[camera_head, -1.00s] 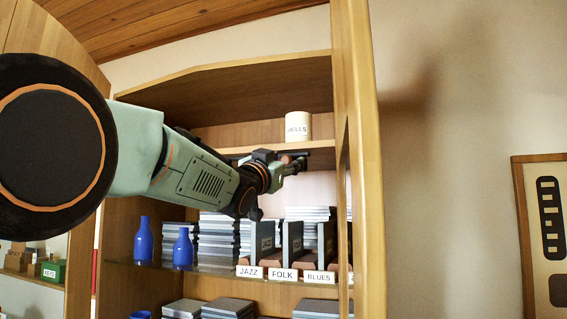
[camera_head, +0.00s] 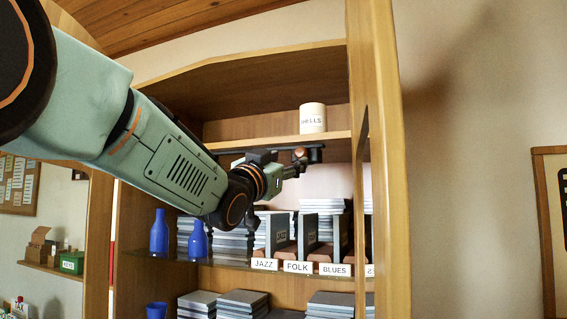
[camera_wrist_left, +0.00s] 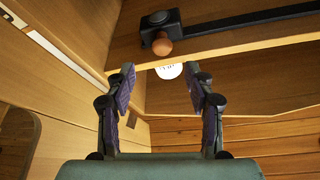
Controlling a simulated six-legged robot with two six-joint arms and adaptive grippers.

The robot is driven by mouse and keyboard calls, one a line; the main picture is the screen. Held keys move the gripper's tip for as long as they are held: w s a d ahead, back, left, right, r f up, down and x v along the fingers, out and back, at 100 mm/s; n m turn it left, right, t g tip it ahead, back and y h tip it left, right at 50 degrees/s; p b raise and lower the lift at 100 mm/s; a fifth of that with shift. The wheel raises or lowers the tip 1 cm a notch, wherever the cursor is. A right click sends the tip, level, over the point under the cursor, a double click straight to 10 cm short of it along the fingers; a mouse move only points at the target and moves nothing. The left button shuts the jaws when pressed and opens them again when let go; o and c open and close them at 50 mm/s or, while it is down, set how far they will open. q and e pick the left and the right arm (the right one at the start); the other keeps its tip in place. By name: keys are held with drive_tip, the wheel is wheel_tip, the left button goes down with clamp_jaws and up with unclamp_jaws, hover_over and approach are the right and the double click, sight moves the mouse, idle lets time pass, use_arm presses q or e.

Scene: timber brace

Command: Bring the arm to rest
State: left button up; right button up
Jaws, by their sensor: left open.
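My left arm comes in from the left in the head view, and its gripper (camera_head: 292,170) is in front of the shelf unit, just under the upper shelf. In the left wrist view the left gripper (camera_wrist_left: 161,78) is open, with nothing between its fingers. A round wooden knob (camera_head: 299,155) on a black rail (camera_head: 316,153) is fixed under the upper shelf, close to the gripper tip in the head view. The wrist view shows the knob (camera_wrist_left: 162,46) apart from the fingers. My right gripper is in neither view.
The shelf unit's right post (camera_head: 390,160) stands close right of the gripper. A white canister (camera_head: 312,118) sits on the upper shelf (camera_head: 270,143). Below are blue bottles (camera_head: 159,233), stacked records, and the JAZZ (camera_head: 265,264), FOLK (camera_head: 298,267) and BLUES (camera_head: 335,270) labels.

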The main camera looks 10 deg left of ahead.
use_arm(q)
drive_tip(key=shift+s+f, duration=0.1)
drive_tip(key=shift+s, duration=0.2)
drive_tip(key=shift+s, duration=0.15)
drive_tip(key=s+a+f+n+g+y+b, duration=0.2)
drive_tip(key=f+g, duration=0.1)
drive_tip(key=f, duration=1.5)
drive_tip(key=s+a+f+n+g+y+b, duration=0.1)
drive_tip(key=s+f+g+b, duration=0.15)
drive_tip(key=f, duration=1.45)
drive_tip(key=s+a+f+n+g+y+b, duration=0.1)
drive_tip(key=a+f+n+g+y+b, duration=0.2)
drive_tip(key=f, duration=1.5)
drive_tip(key=s+f+g+b, duration=0.25)
drive_tip(key=s+f, duration=0.45)
drive_tip(key=f, duration=0.5)
drive_tip(key=s+f+g+b, duration=0.2)
drive_tip(key=s+f+g, duration=0.2)
drive_tip(key=s+f, duration=0.55)
drive_tip(key=s+f+g+b, duration=0.6)
drive_tip(key=s+f+b, duration=0.2)
drive_tip(key=s+f, duration=1.4)
drive_tip(key=s, duration=0.3)
drive_tip(key=shift+a+f+g+h, duration=0.2)
drive_tip(key=shift+a+g+h, duration=0.1)
drive_tip(key=shift+a+g, duration=0.1)
